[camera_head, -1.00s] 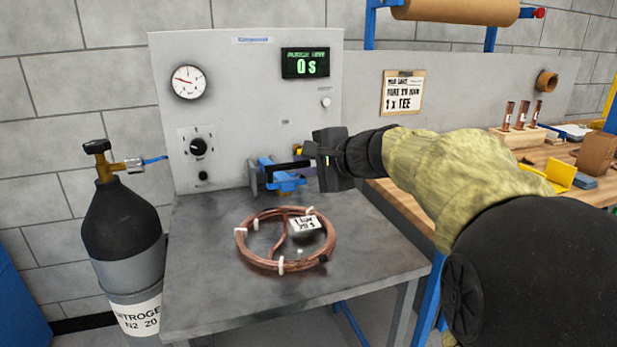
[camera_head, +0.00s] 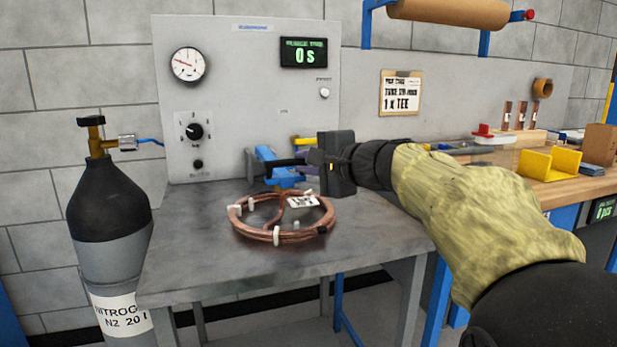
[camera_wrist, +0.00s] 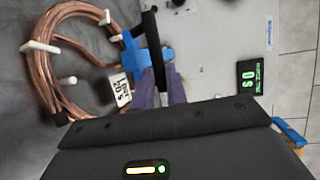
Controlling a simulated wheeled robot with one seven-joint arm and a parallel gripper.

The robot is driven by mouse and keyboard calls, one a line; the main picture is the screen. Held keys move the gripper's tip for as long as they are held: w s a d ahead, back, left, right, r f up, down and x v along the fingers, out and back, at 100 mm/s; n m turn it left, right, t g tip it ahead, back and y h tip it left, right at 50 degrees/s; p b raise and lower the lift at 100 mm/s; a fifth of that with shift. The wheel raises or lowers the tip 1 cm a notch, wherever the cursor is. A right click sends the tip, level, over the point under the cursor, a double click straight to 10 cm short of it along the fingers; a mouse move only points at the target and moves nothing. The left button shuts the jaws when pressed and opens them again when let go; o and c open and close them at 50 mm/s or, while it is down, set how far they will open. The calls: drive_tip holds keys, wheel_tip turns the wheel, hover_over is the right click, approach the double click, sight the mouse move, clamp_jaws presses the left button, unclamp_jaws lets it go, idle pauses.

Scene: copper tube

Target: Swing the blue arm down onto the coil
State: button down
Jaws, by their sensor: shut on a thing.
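The copper coil (camera_head: 282,222) lies flat on the grey metal table, with white ties and a white label; it also shows in the wrist view (camera_wrist: 45,75). Behind it is a blue fixture (camera_head: 283,182), and its blue part shows in the wrist view (camera_wrist: 150,56). A dark bar (camera_wrist: 152,42) runs across that part. My gripper (camera_head: 309,160) is behind and above the coil, beside the fixture. Its purple fingers (camera_wrist: 159,85) are shut on the dark bar, which appears to be the blue arm's handle. My gripper partly hides the fixture in the head view.
A grey panel (camera_head: 245,60) with a gauge, a knob and a display reading 0 s stands behind the table (camera_head: 200,250). A nitrogen cylinder (camera_head: 108,205) stands at the left. A wooden bench (camera_head: 560,188) with yellow and copper parts lies to the right.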

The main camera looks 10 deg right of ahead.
drive_tip(key=shift+f+b, duration=0.9)
drive_tip(key=shift+f, duration=0.25)
drive_tip(key=shift+s, duration=0.1)
drive_tip(key=c, duration=1.4)
unclamp_jaws()
drive_tip(key=shift+s+d, duration=0.1)
drive_tip(key=shift+r, duration=0.1)
